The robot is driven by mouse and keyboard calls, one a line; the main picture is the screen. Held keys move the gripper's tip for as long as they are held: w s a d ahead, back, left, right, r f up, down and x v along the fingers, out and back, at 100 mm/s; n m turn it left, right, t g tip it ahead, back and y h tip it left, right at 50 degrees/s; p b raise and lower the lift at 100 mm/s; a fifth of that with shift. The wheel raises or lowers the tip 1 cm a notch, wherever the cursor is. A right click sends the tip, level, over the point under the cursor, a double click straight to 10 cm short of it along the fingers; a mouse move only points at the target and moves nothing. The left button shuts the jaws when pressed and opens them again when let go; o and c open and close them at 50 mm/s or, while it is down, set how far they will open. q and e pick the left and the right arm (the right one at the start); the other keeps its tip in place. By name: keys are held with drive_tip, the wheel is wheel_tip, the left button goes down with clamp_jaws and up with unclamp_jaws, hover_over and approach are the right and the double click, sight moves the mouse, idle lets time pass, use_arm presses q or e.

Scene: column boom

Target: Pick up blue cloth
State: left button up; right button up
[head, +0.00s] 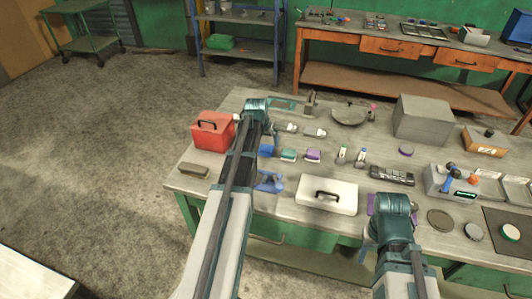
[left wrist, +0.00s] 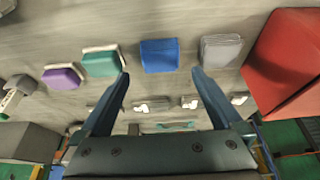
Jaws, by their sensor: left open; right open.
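The blue cloth (head: 265,150) lies folded on the workbench, partly hidden by my left arm in the head view. In the left wrist view the blue cloth (left wrist: 159,55) shows whole, just beyond the gap between the fingertips. My left gripper (head: 271,182) is open and empty, apart from the cloth; it also shows in the left wrist view (left wrist: 160,76). My right gripper (head: 370,243) is open at the bench's front edge, partly hidden by its own wrist.
A teal cloth (head: 288,155) and a purple cloth (head: 313,156) lie beside the blue one. A grey cloth (left wrist: 222,48) lies on its other side, near the red toolbox (head: 212,130). A white case (head: 327,194) stands nearer the front.

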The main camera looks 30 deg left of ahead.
sight(266, 147)
use_arm(q)
drive_tip(key=b+x, duration=0.4)
drive_tip(key=x, duration=0.1)
drive_tip(key=c, duration=1.2)
drive_tip(key=shift+c, duration=0.2)
drive_tip(key=shift+r, duration=0.15)
drive_tip(key=shift+r+p, duration=0.5)
drive_tip(key=shift+p, duration=0.1)
wheel_tip(266, 147, up, 3)
drive_tip(key=p, duration=0.3)
drive_tip(key=s+d, duration=0.2)
drive_tip(key=d, duration=0.2)
drive_tip(key=s+d, duration=0.2)
drive_tip(key=d, duration=0.3)
drive_tip(key=s+d, duration=0.3)
drive_tip(key=d, duration=0.2)
drive_tip(key=shift+d+r+p, duration=0.2)
drive_tip(key=shift+r+p, duration=0.15)
drive_tip(key=shift+r, duration=0.05)
